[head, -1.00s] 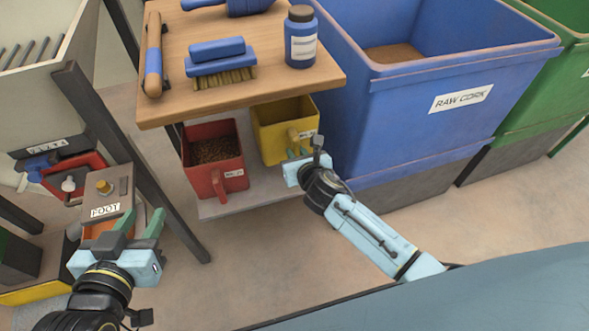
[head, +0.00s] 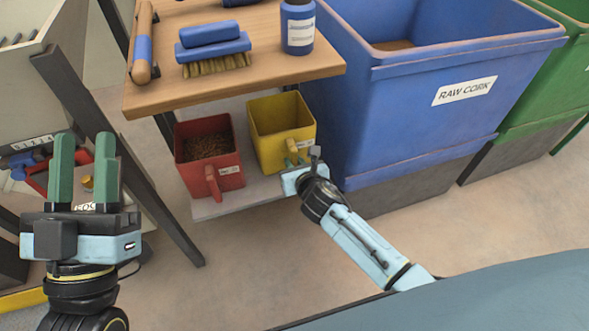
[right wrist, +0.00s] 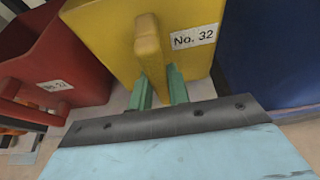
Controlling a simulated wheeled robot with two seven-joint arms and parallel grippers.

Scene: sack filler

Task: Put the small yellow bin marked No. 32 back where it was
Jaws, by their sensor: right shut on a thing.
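The small yellow bin (head: 273,116) is upright at the lower shelf (head: 238,199), to the right of a red bin. I cannot tell whether its base touches the shelf. In the right wrist view the yellow bin (right wrist: 112,47) shows its "No. 32" label and front handle. My right gripper (head: 294,160) is shut on that handle, with its green fingers (right wrist: 160,88) on either side of it. My left gripper (head: 84,160) is open and empty at the left, its fingers upright and apart, away from the bin.
The red bin (head: 209,157) holds brown granules and stands close to the yellow one. A wooden tabletop (head: 240,85) with a brush (head: 212,50) and blue bottle (head: 298,28) overhangs them. A big blue "RAW CORK" bin (head: 410,110) stands close on the right.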

